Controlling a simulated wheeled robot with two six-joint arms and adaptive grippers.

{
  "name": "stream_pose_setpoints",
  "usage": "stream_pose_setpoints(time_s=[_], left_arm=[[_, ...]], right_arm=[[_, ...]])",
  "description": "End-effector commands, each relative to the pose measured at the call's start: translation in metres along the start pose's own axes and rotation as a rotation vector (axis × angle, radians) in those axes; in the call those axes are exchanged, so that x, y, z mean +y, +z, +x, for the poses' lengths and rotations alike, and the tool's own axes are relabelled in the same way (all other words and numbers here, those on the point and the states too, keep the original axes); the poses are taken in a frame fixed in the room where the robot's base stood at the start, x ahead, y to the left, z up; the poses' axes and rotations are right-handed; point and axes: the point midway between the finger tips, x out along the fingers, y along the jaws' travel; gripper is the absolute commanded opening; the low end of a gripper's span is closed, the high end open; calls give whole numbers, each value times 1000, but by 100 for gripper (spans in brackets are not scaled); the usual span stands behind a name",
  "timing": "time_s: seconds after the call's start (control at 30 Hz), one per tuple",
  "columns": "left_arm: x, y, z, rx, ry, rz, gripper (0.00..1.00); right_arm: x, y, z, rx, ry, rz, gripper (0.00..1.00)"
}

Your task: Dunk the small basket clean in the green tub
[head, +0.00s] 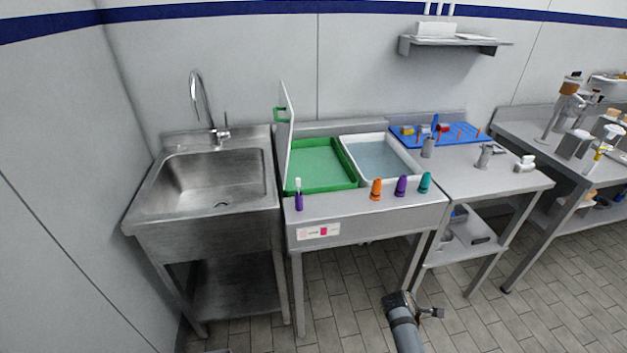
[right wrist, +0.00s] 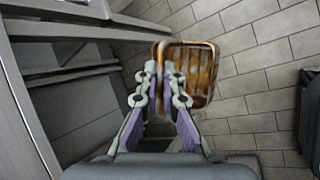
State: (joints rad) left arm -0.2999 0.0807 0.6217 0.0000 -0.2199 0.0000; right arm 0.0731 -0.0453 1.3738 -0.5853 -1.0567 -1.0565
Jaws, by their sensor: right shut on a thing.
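The green tub (head: 350,168) stands in the steel bench and holds a flat green liquid. A white panel (head: 286,130) with a green handle stands upright at its left side. My right gripper (right wrist: 160,75) is shut on the small basket (right wrist: 201,72) in the right wrist view. The basket is brownish orange with an open frame, and the floor shows behind it. In the head view my right arm is low in front of the benches, away from the tub; the basket cannot be made out there. My left gripper is not in view.
A white tub (head: 411,157) of clear liquid adjoins the green one. Purple, orange and teal cone grips (head: 376,189) stand along the bench's front edge.

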Motion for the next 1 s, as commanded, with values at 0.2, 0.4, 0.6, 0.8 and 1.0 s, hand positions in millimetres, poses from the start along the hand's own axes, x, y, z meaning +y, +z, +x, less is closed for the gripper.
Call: stream_pose_setpoints(time_s=[0.2,0.4,0.6,0.8,1.0], left_arm=[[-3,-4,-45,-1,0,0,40],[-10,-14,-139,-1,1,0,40],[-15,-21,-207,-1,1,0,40],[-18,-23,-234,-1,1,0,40],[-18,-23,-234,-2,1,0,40]], right_arm=[[44,24,-38,-30,-10,40,0],[141,83,-124,-115,-56,164,0],[215,134,-194,-193,-102,286,0],[247,157,-226,-232,-129,355,0],[249,160,-228,-240,-134,367,0]])
